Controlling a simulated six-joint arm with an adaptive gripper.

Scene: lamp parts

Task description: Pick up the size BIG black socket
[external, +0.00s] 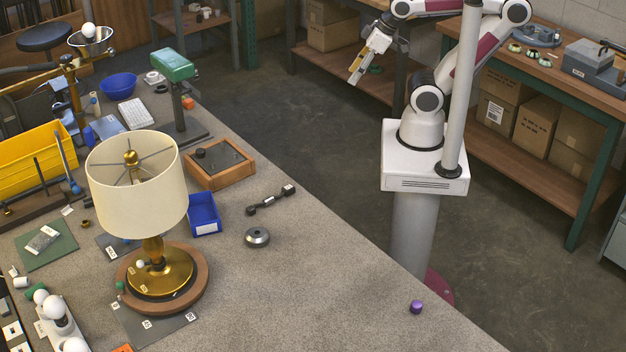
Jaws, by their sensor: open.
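I cannot tell for sure which thing is the big black socket. A black double-ended piece (270,200) with a small pale label at its right end lies on the grey bench, right of the blue bin. A dark square plate with a small black knob sits in a wooden frame (213,184) behind that bin. No size marking is readable. My gripper (356,76) is open and empty. It hangs in the air at the top middle, beyond the bench edge and far from both black pieces.
A lamp with a cream shade (137,190) stands tall on the bench. Near it are a small blue bin (204,214), a grey metal disc (257,237), a green-headed stand (173,66) and a yellow bin (30,160). A purple cap (416,307) lies front right. The bench's right side is mostly clear.

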